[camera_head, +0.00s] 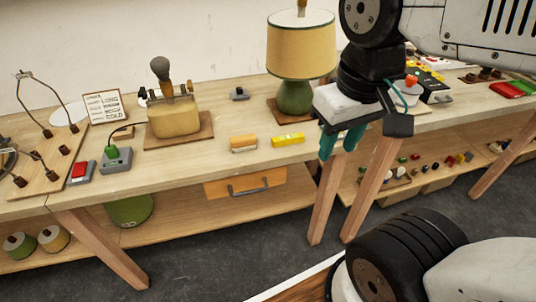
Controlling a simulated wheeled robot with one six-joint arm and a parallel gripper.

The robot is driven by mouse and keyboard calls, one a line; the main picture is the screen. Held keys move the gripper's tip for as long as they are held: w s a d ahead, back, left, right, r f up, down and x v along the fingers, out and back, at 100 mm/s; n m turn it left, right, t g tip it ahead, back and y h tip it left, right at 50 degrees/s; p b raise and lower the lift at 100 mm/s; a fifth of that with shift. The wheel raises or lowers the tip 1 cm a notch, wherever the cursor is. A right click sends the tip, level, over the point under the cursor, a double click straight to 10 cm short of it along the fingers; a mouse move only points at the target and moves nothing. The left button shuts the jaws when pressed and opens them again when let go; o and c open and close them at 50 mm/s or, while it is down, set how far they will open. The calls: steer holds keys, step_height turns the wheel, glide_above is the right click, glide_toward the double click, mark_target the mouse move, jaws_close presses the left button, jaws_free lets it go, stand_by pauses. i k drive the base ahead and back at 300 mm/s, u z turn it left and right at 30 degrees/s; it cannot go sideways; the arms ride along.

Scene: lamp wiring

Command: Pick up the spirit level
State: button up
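The spirit level appears to be the small yellow bar (288,140) lying flat on the wooden workbench (220,167), near its front edge and in front of the lamp. My gripper (338,152) hangs to the right of the yellow bar, with its teal fingers pointing down by the bench's front edge. The gripper is apart from the bar in the picture. Nothing is visible in its fingers, but their spacing is unclear from this side.
A tan block (243,143) lies just left of the bar. The lamp (294,97) with a yellow shade stands behind it on a wooden board. A drawer with a handle (248,187) is under the bench. A brush stand (174,115) is farther left.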

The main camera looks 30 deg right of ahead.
mark_target(299, 137)
steer(key=u, duration=0.85)
steer(key=k, duration=1.1)
steer(key=u, duration=0.8)
steer(key=i, duration=0.75)
steer(key=z, duration=0.9)
steer(key=i, duration=1.2)
steer(key=z, duration=0.6)
